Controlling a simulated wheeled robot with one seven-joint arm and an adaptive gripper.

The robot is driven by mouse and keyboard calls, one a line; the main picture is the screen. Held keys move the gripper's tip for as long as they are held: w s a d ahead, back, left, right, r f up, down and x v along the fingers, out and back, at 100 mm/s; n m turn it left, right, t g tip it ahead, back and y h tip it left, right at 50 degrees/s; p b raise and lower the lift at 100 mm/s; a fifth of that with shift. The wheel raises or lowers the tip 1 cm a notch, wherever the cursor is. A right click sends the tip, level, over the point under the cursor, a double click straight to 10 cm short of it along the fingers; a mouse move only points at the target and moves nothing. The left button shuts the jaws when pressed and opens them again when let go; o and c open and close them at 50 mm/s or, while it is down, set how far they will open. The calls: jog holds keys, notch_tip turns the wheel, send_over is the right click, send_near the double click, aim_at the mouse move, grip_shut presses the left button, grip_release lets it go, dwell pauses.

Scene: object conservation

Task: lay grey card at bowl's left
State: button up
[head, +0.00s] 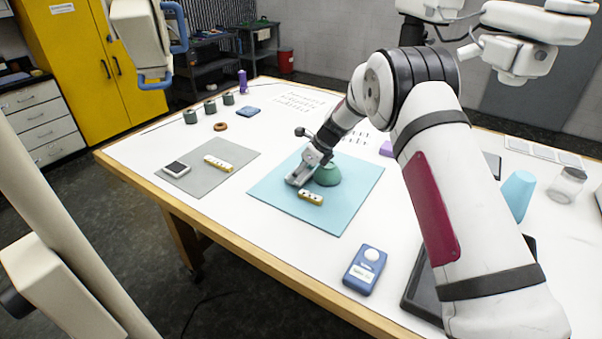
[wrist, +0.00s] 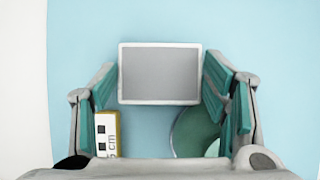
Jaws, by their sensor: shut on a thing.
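My gripper (head: 297,180) is low over the blue mat (head: 350,205), just left of the green bowl (head: 328,175). In the wrist view its teal-padded fingers (wrist: 160,85) are shut on the grey card (wrist: 158,74), a grey rectangle with a white border. The card lies flat between the fingertips; I cannot tell if it touches the mat. In the head view the gripper hides it. The bowl (wrist: 195,132) shows at the lower right in the wrist view, partly behind the right finger. A yellow-edged scale bar (head: 311,198) lies on the mat in front of the bowl.
A grey mat (head: 205,180) to the left bears a white-bordered dark card (head: 176,169) and another scale bar (head: 218,162). A blue device (head: 365,268) lies near the front table edge. A blue cone-shaped cup (head: 518,193) and a jar (head: 567,185) stand right.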

jog(key=shift+f, duration=0.45)
jog(key=o, duration=0.9)
jog(key=shift+r, duration=0.1)
jog(key=p+v, duration=0.1)
jog(key=v, duration=0.6)
jog(key=shift+r, duration=0.2)
